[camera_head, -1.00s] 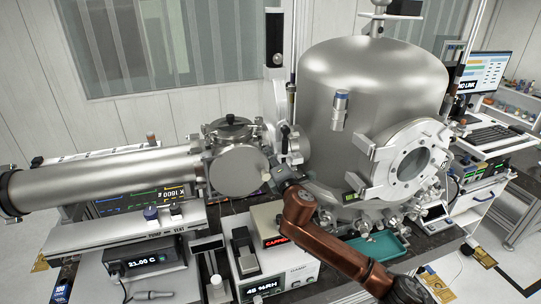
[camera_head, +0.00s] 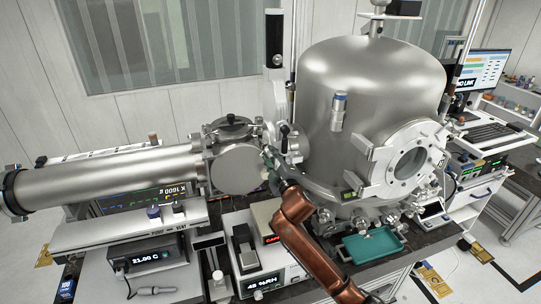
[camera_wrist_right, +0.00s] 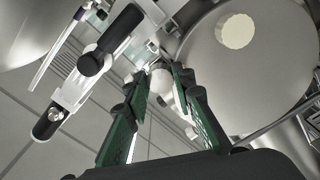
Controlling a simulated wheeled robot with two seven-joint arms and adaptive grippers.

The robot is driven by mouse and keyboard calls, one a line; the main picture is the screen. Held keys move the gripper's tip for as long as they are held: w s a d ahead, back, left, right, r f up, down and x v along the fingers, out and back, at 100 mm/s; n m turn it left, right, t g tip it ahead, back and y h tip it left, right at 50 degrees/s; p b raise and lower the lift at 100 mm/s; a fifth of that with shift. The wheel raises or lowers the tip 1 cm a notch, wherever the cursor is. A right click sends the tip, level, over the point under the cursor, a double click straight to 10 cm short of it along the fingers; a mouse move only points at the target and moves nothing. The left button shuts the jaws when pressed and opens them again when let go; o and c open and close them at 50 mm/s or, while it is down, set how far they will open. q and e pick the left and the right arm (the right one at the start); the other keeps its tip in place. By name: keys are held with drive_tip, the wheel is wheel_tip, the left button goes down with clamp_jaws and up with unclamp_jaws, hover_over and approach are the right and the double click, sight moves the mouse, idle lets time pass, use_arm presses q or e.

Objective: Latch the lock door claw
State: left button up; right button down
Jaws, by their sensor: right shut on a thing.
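The lock door (camera_head: 238,168) is a round metal disc on the front of the small chamber at the end of the long tube. It fills the upper right of the right wrist view (camera_wrist_right: 270,80). My right gripper (camera_head: 268,160) is at the door's right edge, between it and the big vessel. In the wrist view its green fingers (camera_wrist_right: 167,75) are closed around a pale rounded knob (camera_wrist_right: 163,85), which looks like the end of the door claw. The rest of the claw is mostly hidden by the fingers. Whether the claw touches the door cannot be told. My left gripper is out of view.
The big metal vessel (camera_head: 365,90) with its round window port (camera_head: 410,165) stands close to the right. A black-knobbed fitting (camera_head: 285,135) is just above my gripper. Display instruments (camera_head: 262,285) and a teal tray (camera_head: 372,245) lie below.

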drive_tip(key=shift+f+m, duration=0.1)
drive_tip(key=shift+m, duration=0.8)
drive_tip(key=c, duration=1.6)
unclamp_jaws()
drive_tip(key=v, duration=1.2)
